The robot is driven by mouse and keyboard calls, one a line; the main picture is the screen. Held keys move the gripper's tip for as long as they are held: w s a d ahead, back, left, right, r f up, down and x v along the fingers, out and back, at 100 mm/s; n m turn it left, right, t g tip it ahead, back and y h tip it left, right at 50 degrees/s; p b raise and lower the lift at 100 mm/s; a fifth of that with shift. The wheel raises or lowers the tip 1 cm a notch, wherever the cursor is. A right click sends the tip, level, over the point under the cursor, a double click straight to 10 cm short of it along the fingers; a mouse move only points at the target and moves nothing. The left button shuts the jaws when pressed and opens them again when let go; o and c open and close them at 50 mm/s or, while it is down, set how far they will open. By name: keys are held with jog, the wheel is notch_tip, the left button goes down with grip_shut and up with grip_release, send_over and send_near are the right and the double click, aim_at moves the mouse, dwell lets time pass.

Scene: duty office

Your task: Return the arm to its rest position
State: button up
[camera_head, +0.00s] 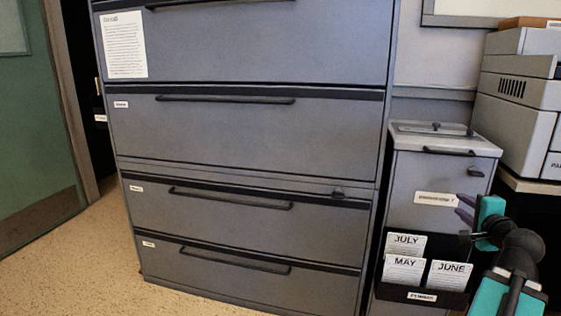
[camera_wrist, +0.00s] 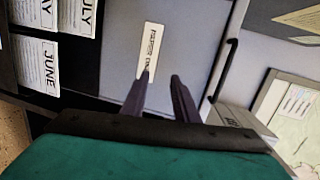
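My arm reaches in from the lower right of the head view, with teal and black links. My gripper (camera_head: 462,207) is in front of the small grey cabinet (camera_head: 410,190), at the height of its label. In the wrist view, the two dark fingers of my gripper (camera_wrist: 162,76) stand apart with a clear gap. Nothing is held between them. The cabinet's label (camera_wrist: 150,50) shows behind the fingertips. I cannot tell the exact distance from the fingers to the cabinet front.
A black holder (camera_head: 398,293) with JULY, MAY and JUNE cards hangs low on the cabinet, close to my arm. A large grey filing cabinet (camera_head: 250,130) stands at left, its drawers shut. A printer (camera_head: 515,95) sits at right. The floor (camera_head: 85,260) at left is clear.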

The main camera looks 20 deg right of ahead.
jog(key=w+a+f+n+g+y+p, duration=0.3)
jog(key=w+a+f+n+y+p, duration=0.25)
jog(key=w+a+f+p, duration=0.65)
jog(key=w+a+f+n+g+y+p, duration=0.15)
jog(key=a+f+n+g+p, duration=0.35)
jog(key=a, duration=0.6)
jog(key=w+a+f+n+y+p, duration=0.1)
jog(key=a+f+y+p, duration=0.2)
jog(key=a+f, duration=0.6)
jog(key=s+a+f+n+g+p, duration=0.25)
jog(key=s+a+p, duration=0.3)
jog(key=a, duration=0.45)
jog(key=s+a+f+n+g+p, duration=0.2)
jog(key=s+a+n+g+p, duration=0.25)
jog(key=a, duration=0.45)
jog(key=s+a+n+g+h+p, duration=0.1)
jog(key=s+a+n+g+p, duration=0.1)
jog(key=s, duration=0.7)
jog(key=s+a+n+g+h+p, duration=0.1)
jog(key=s+a+p, duration=0.4)
jog(key=s, duration=0.5)
jog(key=n+g+p, duration=0.1)
jog(key=n+p, duration=0.1)
jog(key=shift+r+p, duration=0.15)
jog(key=shift+p, duration=0.15)
jog(key=shift+a, duration=0.1)
